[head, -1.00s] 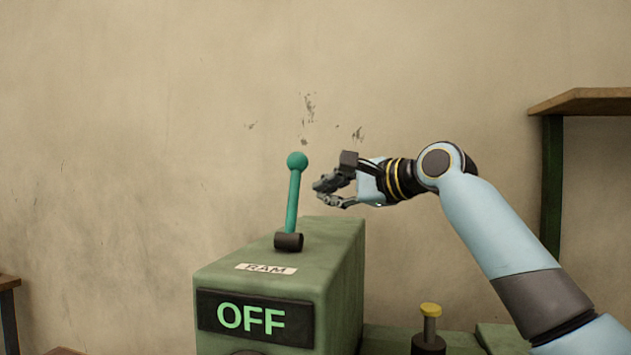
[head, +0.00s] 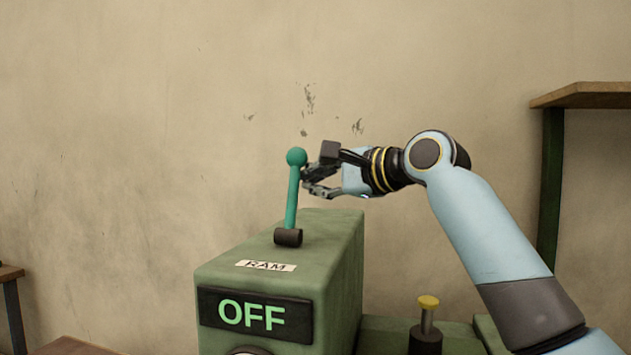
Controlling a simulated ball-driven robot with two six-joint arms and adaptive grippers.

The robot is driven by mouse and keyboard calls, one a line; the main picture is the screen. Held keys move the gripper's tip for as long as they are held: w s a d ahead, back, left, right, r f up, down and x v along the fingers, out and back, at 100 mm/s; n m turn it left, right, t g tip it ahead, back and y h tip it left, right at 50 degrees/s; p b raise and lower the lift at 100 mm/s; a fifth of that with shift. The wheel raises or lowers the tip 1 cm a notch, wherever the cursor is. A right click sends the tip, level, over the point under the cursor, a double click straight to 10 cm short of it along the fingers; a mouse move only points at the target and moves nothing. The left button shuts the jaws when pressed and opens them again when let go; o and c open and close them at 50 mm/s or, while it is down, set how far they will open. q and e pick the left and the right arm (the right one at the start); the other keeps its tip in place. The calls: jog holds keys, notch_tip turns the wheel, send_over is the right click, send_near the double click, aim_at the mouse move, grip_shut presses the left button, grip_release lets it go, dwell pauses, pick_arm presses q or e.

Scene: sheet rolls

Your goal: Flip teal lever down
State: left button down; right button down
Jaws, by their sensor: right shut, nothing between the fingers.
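The teal lever (head: 292,200) stands nearly upright, with a round teal knob on top and a dark pivot at its foot. It rises from the top of a green machine box (head: 330,250) with a RAM label (head: 266,266) and a display (head: 253,315) that reads OFF. My right gripper (head: 306,180) is shut with nothing held. Its fingertips are right beside the upper shaft of the lever, just below the knob, on the right side. I cannot tell whether they touch it. My left gripper is not in view.
A yellow-capped plunger (head: 428,316) stands on a lower green part right of the box. A wooden shelf (head: 585,95) on a dark green post is at the right. A plain wall is behind, and the space left of the lever is clear.

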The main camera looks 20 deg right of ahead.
jog(key=shift+s+a+r+n+t, duration=0.1)
jog(key=shift+s+r+n+t, duration=0.1)
jog(key=shift+n+t, duration=0.1)
jog(key=s+a+n+t+y+b, duration=0.2)
jog(key=s+a+n+t+b, duration=0.1)
jog(key=s+a+n+b, duration=0.2)
jog(key=shift+s+r+n+y+b, duration=0.15)
jog(key=shift+s+n+y+b, duration=0.35)
jog(key=shift+s+n, duration=1)
jog(key=shift+w, duration=0.2)
